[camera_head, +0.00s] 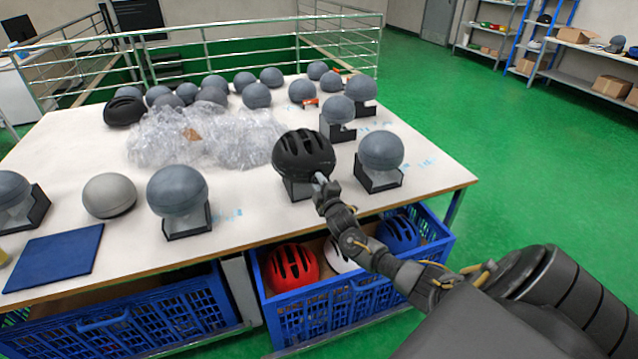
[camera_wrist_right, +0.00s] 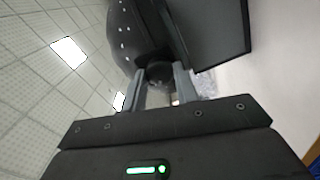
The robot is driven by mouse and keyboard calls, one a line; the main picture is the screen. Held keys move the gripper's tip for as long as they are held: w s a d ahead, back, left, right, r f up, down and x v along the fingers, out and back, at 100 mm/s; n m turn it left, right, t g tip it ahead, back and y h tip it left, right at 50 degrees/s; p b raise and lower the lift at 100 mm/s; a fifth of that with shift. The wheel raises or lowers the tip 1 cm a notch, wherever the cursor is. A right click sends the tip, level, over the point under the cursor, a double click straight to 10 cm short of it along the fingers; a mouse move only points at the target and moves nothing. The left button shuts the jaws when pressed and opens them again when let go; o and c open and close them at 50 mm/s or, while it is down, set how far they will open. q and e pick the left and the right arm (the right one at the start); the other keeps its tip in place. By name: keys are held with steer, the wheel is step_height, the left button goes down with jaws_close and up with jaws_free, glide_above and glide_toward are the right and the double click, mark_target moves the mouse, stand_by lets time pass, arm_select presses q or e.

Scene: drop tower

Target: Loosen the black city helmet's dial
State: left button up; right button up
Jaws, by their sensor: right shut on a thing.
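The black city helmet (camera_head: 303,153) sits upright on a headform on a dark stand (camera_head: 298,188) near the table's front edge. My right gripper (camera_head: 322,180) reaches up to the helmet's lower rim at the side facing me. In the right wrist view, its two grey fingers (camera_wrist_right: 161,85) stand on either side of a small dark round dial (camera_wrist_right: 160,72) and are shut on it. The helmet's dark shell (camera_wrist_right: 124,35) rises above the dial there. My left gripper is not in view.
Grey headforms (camera_head: 380,151) (camera_head: 178,190) stand on both sides. Clear plastic wrap (camera_head: 205,138) covers the middle of the white table (camera_head: 430,165). A blue crate (camera_head: 325,308) below holds a red helmet (camera_head: 292,268) and others. A blue mat (camera_head: 55,258) lies front left.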

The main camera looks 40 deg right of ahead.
steer(key=n+p, duration=0.6)
steer(key=n, duration=1.6)
steer(key=shift+p, duration=0.3)
stand_by(0.3)
steer(key=o, duration=1)
steer(key=shift+s, duration=0.1)
steer(key=v, duration=1)
steer(key=shift+s+a, duration=0.15)
steer(key=shift+s, duration=0.1)
